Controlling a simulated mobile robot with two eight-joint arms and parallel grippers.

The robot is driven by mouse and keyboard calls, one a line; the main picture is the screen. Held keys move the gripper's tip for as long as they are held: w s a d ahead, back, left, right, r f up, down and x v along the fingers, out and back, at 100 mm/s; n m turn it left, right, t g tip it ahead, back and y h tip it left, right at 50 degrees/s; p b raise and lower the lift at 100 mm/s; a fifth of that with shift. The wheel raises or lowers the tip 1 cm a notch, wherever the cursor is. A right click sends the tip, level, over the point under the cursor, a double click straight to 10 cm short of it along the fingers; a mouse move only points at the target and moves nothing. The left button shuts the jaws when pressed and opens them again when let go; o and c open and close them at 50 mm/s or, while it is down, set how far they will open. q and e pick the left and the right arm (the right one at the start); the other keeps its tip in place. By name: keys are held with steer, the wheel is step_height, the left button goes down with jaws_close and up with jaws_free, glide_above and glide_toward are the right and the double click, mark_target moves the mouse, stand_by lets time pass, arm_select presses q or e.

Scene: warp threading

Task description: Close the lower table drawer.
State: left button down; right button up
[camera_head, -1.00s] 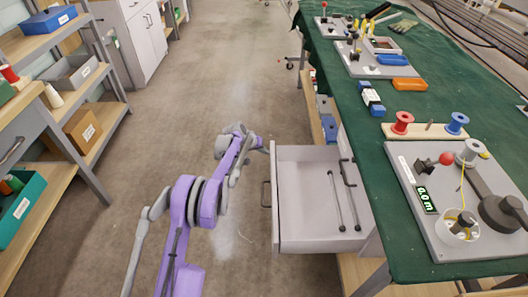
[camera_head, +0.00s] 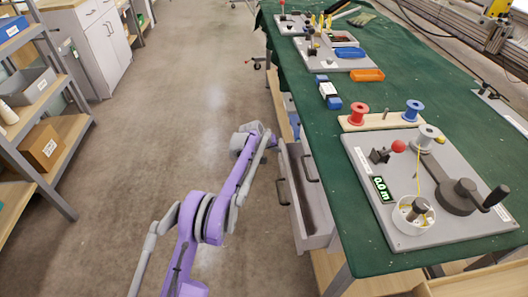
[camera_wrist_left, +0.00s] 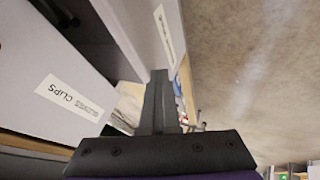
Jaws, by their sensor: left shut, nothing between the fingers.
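The lower table drawer (camera_head: 318,215) is pale grey and stands partly open on the left side of the table in the head view. My left gripper (camera_head: 271,140) is at the far end of the drawer front, fingertips hard to make out. In the left wrist view its fingers (camera_wrist_left: 159,102) are together and empty, close to pale labelled panels; contact cannot be told. My right gripper is not in view.
The green-covered table (camera_head: 370,235) carries a grey winding board (camera_head: 410,225), spools and an orange tray (camera_head: 367,75). A shelf (camera_head: 60,200) with boxes stands at the left.

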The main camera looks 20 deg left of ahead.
arm_select(q)
steer(key=shift+w+d+b, duration=0.15)
steer(key=shift+w+d, duration=0.3)
steer(key=shift+d, duration=0.3)
steer(key=shift+w+d+b, duration=0.2)
steer(key=shift+w+d, duration=0.25)
steer(key=shift+d, duration=0.35)
steer(key=shift+w+d+b, duration=0.15)
steer(key=shift+w+d, duration=0.3)
steer(key=shift+d, duration=0.3)
